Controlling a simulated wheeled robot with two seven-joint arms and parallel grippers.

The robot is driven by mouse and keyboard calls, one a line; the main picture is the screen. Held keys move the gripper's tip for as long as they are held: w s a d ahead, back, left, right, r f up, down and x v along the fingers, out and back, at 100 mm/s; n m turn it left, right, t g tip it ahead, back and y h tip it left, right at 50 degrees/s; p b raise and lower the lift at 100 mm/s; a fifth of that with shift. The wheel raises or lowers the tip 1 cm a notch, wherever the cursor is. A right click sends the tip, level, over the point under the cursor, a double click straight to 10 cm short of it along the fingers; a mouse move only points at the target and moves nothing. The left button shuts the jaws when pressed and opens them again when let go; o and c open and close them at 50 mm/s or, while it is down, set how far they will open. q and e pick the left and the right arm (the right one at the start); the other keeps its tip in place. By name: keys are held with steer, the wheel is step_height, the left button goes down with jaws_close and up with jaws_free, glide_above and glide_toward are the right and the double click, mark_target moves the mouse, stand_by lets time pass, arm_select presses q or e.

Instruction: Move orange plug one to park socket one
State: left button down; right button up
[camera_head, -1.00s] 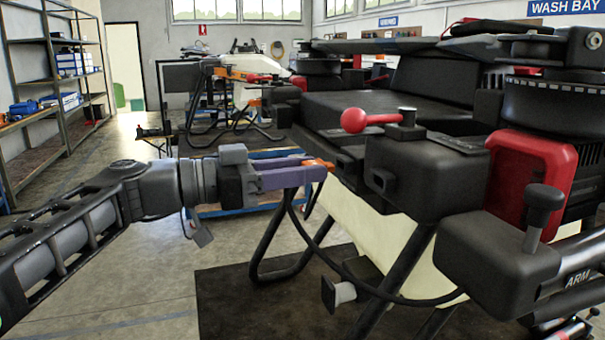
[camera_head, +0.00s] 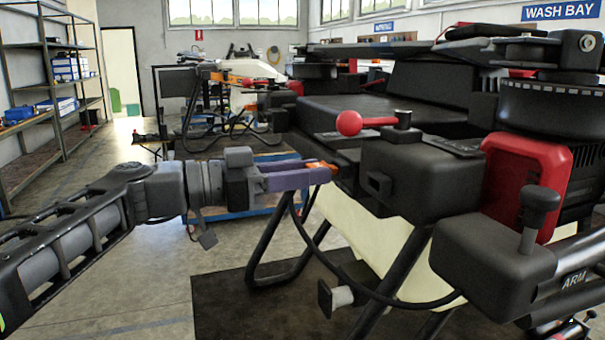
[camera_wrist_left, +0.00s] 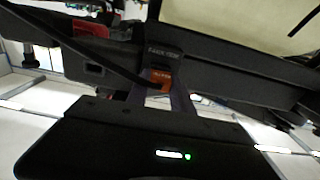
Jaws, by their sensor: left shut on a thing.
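My left gripper (camera_head: 326,173), with purple fingers, is shut on the orange plug (camera_head: 318,164), beside the drone's black body. In the left wrist view the orange plug (camera_wrist_left: 159,79) sits between the purple fingers, against or just in front of a black block (camera_wrist_left: 163,52) with small white lettering I cannot read surely. Whether the plug is seated in that block I cannot tell. A black box with a square opening (camera_head: 378,186) is to the right of the fingertips; the opening also shows in the left wrist view (camera_wrist_left: 95,70). I cannot tell which socket is park socket one. My right gripper is not in view.
A red ball-ended lever (camera_head: 349,123) stands above the gripper on the drone. A black cable (camera_head: 330,258) hangs below, near dark frame legs (camera_head: 270,245). A black knob (camera_head: 539,200) is at the right. Shelving (camera_head: 55,100) stands far left; the floor (camera_head: 130,290) before it is clear.

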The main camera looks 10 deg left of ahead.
arm_select(q)
steer(key=shift+w+d, duration=0.25)
steer(key=shift+d, duration=0.25)
steer(key=c, duration=1)
jaws_free()
steer(key=shift+c, duration=0.2)
steer(key=shift+a, duration=0.1)
steer(key=shift+s+a, duration=0.1)
steer(key=shift+a, duration=0.1)
steer(key=b+v, duration=0.2)
steer(key=v, duration=0.5)
steer(key=shift+s, duration=0.1)
